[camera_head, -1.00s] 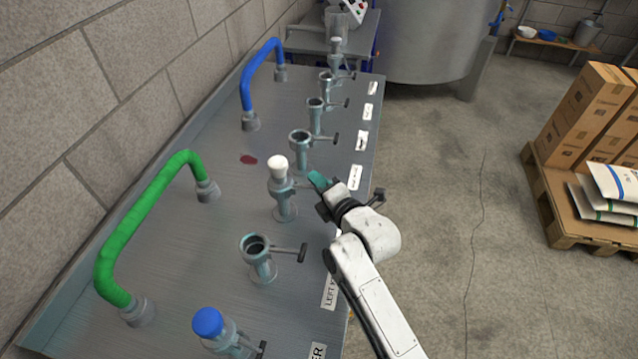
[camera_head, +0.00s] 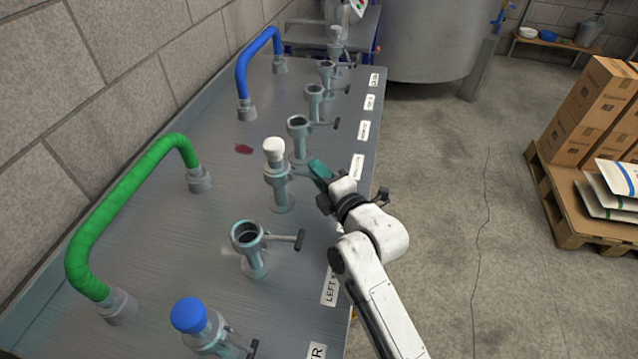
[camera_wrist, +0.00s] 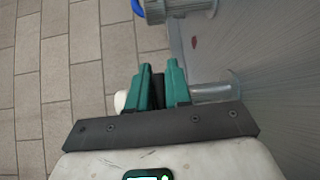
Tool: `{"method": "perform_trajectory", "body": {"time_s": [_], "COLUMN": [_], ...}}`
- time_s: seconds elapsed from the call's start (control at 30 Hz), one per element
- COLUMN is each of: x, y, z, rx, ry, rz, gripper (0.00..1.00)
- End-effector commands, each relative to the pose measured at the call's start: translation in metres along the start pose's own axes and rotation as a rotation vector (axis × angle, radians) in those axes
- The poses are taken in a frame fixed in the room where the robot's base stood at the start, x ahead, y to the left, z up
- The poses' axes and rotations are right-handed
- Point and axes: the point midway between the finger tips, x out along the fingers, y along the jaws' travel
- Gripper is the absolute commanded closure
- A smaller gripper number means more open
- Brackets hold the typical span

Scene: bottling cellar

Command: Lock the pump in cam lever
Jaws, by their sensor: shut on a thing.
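The port with a white cap (camera_head: 274,150) stands upright on the grey bench, its metal body (camera_head: 279,190) below the cap. My gripper (camera_head: 319,172), with teal fingers, is just right of this port, at its lever side. In the wrist view my gripper (camera_wrist: 160,88) is shut on a dark lever (camera_wrist: 158,92) between the fingers. The white cap (camera_wrist: 120,101) shows partly behind the left finger there. The lever is mostly hidden by the fingers in the head view. The label beside this port is hidden by my arm, so I cannot read its name.
An open port (camera_head: 246,237) with a dark lever (camera_head: 299,240) stands nearer, and a blue-capped port (camera_head: 190,316) nearer still. More open ports (camera_head: 298,126) line up behind. Green (camera_head: 130,210) and blue (camera_head: 243,70) hoses arch along the wall side.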

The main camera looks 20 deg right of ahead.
Motion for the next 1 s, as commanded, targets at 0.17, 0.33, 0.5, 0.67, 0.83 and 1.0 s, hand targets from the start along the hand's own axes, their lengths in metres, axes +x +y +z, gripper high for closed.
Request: {"method": "perform_trajectory", "body": {"time_s": [0.17, 0.33, 0.5, 0.67, 0.83, 1.0], "x": [-0.0004, -0.0003, -0.0004, -0.0004, -0.0005, -0.0006], "y": [-0.0245, -0.0272, -0.028, -0.0283, -0.0275, -0.0265], "z": [-0.0008, -0.0007, -0.0005, -0.0005, -0.0004, -0.0004], "rx": [0.065, 0.121, 0.163, 0.189, 0.202, 0.207], "ry": [0.0, 0.0, 0.0, 0.0, -0.001, -0.001], "rz": [0.05, 0.105, 0.148, 0.172, 0.186, 0.19], "gripper": [1.0, 1.0, 1.0, 1.0, 1.0, 1.0]}}
